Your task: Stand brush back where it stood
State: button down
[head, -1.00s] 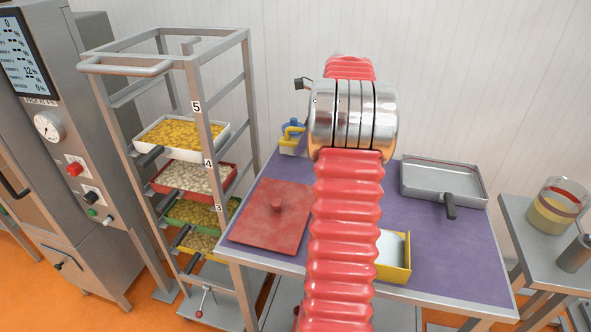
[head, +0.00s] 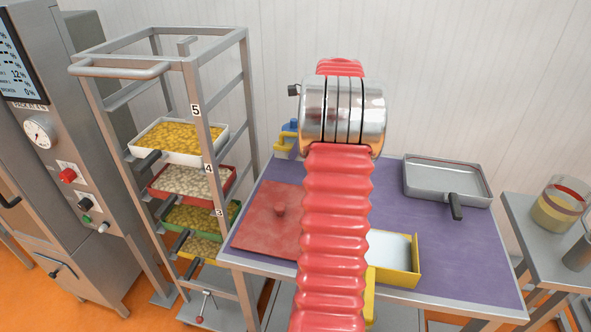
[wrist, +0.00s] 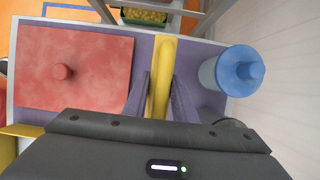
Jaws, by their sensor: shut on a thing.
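The yellow brush (wrist: 161,55) shows in the wrist view as a long narrow yellow piece between the dark fingers of my gripper (wrist: 160,80). The gripper is shut on it over the back left of the purple table (head: 445,240). Bristles cannot be made out. In the head view my red-sleeved arm hides the gripper; a bit of yellow (head: 284,144) shows left of the arm. A blue-capped bottle (wrist: 240,72) stands right of the brush in the wrist view, apart from it.
A red lidded board (head: 262,222) lies on the table's left, and a yellow open box (head: 416,262) is near the front edge. A grey pan (head: 430,190) is at back right. A wheeled rack with food trays (head: 238,110) stands close on the left.

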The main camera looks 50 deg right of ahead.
jog(key=shift+f, duration=0.9)
jog(key=shift+f, duration=0.1)
jog(key=shift+f, duration=2.4)
jog(key=c, duration=1.5)
grip_release()
jog(key=shift+f, duration=0.1)
jog(key=shift+o, duration=0.2)
jog(key=v, duration=1.2)
